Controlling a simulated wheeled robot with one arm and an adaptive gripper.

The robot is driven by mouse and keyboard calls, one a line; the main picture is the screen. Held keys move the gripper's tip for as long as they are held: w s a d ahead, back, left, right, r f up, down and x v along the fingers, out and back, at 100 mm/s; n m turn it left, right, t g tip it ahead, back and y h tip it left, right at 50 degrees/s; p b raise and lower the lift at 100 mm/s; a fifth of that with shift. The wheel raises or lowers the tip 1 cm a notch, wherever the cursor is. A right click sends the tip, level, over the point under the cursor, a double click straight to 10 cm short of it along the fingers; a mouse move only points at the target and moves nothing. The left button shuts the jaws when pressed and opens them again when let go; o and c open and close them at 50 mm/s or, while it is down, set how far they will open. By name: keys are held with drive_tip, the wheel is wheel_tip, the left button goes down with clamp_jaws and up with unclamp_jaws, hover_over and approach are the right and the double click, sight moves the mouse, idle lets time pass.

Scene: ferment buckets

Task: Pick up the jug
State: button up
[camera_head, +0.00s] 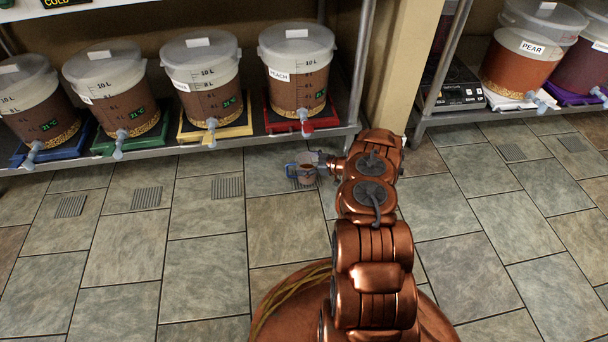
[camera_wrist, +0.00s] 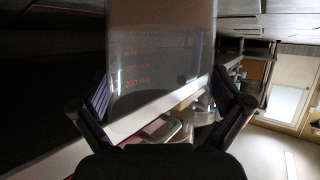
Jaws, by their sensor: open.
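The jug (camera_head: 306,175) is small and clear with a bluish outline, seen in the head view in front of the lower shelf, below the bucket on the red mat. In the wrist view the clear jug (camera_wrist: 160,60) fills the middle, with red volume markings on its wall. My gripper (camera_head: 318,163) reaches the jug from the right in the head view. In the wrist view my gripper (camera_wrist: 160,108) is open, with one finger on each side of the jug. I cannot tell whether the fingers touch it. The jug's base is hard to make out.
Several lidded fermenting buckets (camera_head: 203,85) with taps stand on coloured mats along the shelf (camera_head: 235,138).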

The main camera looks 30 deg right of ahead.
drive_tip(key=shift+w, duration=0.15)
drive_tip(key=c, duration=1.2)
drive_tip(key=shift+r, duration=0.1)
